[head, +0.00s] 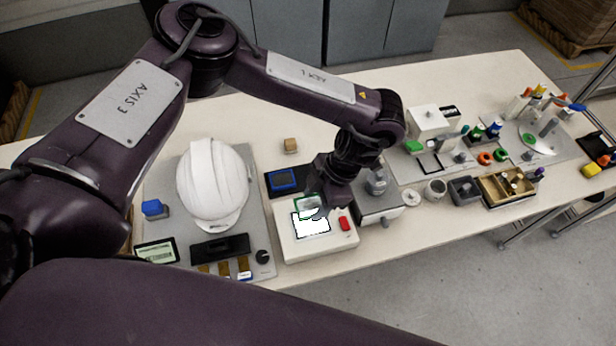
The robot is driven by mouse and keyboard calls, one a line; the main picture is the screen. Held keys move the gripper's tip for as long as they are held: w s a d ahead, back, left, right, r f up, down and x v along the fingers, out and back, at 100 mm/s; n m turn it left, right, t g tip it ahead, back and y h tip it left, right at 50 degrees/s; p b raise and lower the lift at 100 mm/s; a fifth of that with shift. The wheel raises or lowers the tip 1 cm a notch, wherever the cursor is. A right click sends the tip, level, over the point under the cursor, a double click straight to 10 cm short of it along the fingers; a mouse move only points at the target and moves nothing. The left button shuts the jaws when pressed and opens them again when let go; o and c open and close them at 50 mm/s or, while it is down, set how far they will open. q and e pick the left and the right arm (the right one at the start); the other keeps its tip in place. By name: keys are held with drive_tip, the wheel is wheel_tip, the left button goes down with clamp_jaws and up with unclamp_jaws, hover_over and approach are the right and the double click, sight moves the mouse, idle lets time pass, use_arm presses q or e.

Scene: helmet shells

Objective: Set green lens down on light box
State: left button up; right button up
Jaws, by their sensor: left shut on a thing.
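The light box (290,250) is a white box with a bright lit panel and a red switch (344,224), near the table's front edge. My left gripper (313,207) points down over the back of the lit panel. It is shut on the green lens (302,203), a clear piece with a green rim. The lens is at or just above the panel's back left edge; I cannot tell whether it touches. The gripper hides part of the lens. My right gripper is not in view.
A white helmet shell (213,183) stands on a grey board left of the light box. A black tray with a blue piece (284,179) lies just behind the box. A grey device (378,207) stands close on the right. Several small parts and a wooden tray (508,187) fill the right side.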

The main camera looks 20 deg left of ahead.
use_arm(q)
drive_tip(key=b, duration=0.5)
hover_over(310, 223)
drive_tip(key=d, duration=0.1)
drive_tip(key=f, duration=0.6)
drive_tip(key=shift+w, duration=0.4)
drive_tip(key=shift+f+b, duration=0.5)
drive_tip(key=shift+f, duration=0.05)
drive_tip(key=shift+f+b, duration=0.45)
drive_tip(key=shift+f, duration=0.05)
drive_tip(key=o, duration=1.1)
drive_tip(key=shift+r, duration=0.15)
